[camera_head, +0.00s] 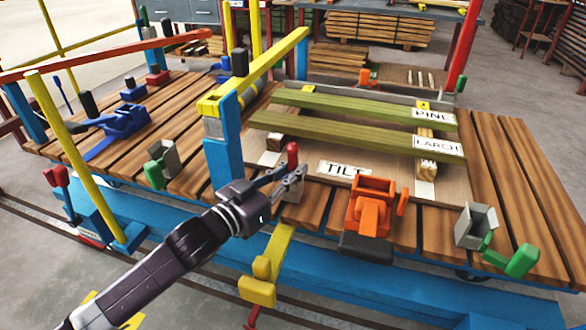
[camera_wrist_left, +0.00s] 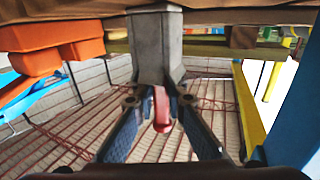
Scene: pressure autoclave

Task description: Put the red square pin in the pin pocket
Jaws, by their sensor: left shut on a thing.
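The red square pin (camera_head: 292,155) stands upright at the near edge of the wooden deck, over a grey square block that looks like the pin pocket (camera_head: 291,188). My left gripper (camera_head: 284,174) reaches in from the lower left and is shut on the pin. In the left wrist view, which looks upside down, the pin (camera_wrist_left: 161,108) shows between the two fingertips (camera_wrist_left: 158,102), in line with the grey pocket (camera_wrist_left: 155,48). Its end overlaps the pocket in the picture; I cannot tell how deep it sits. My right gripper is out of view.
A blue post (camera_head: 222,150) stands just left of the gripper. An orange clamp (camera_head: 370,208) is to the right. Grey boxes with green parts sit at left (camera_head: 163,157) and right (camera_head: 475,224). A TILT label (camera_head: 345,169) lies behind, near green boards (camera_head: 350,137).

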